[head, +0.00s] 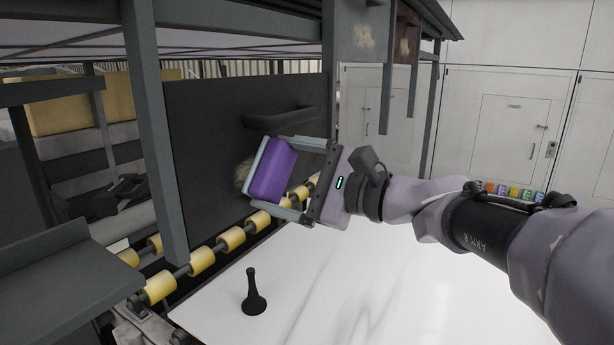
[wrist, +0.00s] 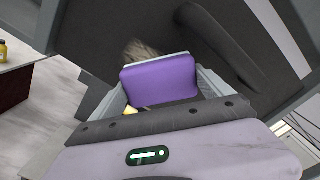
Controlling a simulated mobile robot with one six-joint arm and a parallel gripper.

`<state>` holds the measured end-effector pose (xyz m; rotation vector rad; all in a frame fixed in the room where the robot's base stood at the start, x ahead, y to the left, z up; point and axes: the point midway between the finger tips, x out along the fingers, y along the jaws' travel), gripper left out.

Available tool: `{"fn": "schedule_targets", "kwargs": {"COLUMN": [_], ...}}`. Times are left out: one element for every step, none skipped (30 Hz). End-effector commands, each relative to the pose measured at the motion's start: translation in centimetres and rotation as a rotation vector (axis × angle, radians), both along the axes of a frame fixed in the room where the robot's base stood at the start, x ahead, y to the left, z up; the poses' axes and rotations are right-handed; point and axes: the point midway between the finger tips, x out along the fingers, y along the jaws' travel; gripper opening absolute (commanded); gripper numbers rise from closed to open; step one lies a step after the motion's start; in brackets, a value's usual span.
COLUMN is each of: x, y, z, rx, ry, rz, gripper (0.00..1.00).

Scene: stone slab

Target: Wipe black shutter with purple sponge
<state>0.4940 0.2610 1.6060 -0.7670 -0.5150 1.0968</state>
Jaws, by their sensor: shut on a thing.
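The purple sponge (head: 272,172) is held between the two fingers of my gripper (head: 280,178), which is shut on it. It also shows in the wrist view (wrist: 160,80). The black shutter (head: 210,140) is an upright dark panel with a horizontal handle (head: 280,116). A pale brownish smudge (head: 242,174) shows on the shutter just left of the sponge, partly hidden by my gripper. The smudge also shows in the wrist view (wrist: 139,52), beyond the sponge. The sponge is close to the shutter; I cannot tell whether it touches.
Yellow rollers (head: 202,261) run along below the shutter. A grey post (head: 158,130) stands at its left side. A black pawn-shaped object (head: 254,296) stands on the white slab (head: 340,290). The slab is otherwise largely clear. White cabinets (head: 500,120) stand behind.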

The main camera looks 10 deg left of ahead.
Motion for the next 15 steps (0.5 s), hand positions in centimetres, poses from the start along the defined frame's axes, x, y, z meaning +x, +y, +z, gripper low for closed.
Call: {"fn": "schedule_targets", "kwargs": {"x": [-0.6, -0.9, -1.4, -1.7, -2.0, -2.3, -2.4, -2.5, -2.6, -2.7, -2.9, -3.2, -3.5, -3.9, -4.3], "y": [0.3, 0.4, 0.5, 0.7, 0.8, 0.9, 0.9, 0.9, 1.0, 1.0, 1.1, 1.3, 1.4, 1.5, 1.8], "z": [-0.3, -0.3, -0.3, -0.3, -0.3, -0.3, -0.2, -0.2, -0.1, -0.1, -0.1, -0.2, -0.2, -0.2, -0.3], "rx": [-0.001, -0.001, 0.0, -0.001, -0.001, -0.002, -0.001, -0.001, -0.001, -0.001, -0.001, 0.0, 0.0, 0.0, 0.0], "ry": [-0.002, -0.003, -0.002, -0.002, -0.002, -0.002, -0.001, -0.001, -0.001, -0.001, -0.001, -0.002, -0.002, -0.002, -0.002], "rz": [0.003, 0.002, 0.002, 0.003, 0.003, 0.002, 0.002, 0.002, 0.002, 0.001, 0.001, 0.002, 0.002, 0.002, 0.002], "gripper": [0.58, 0.58, 0.58, 0.58, 0.58, 0.58, 0.58, 0.58, 0.58, 0.58, 0.58, 0.58, 0.58, 0.58, 0.58]}}
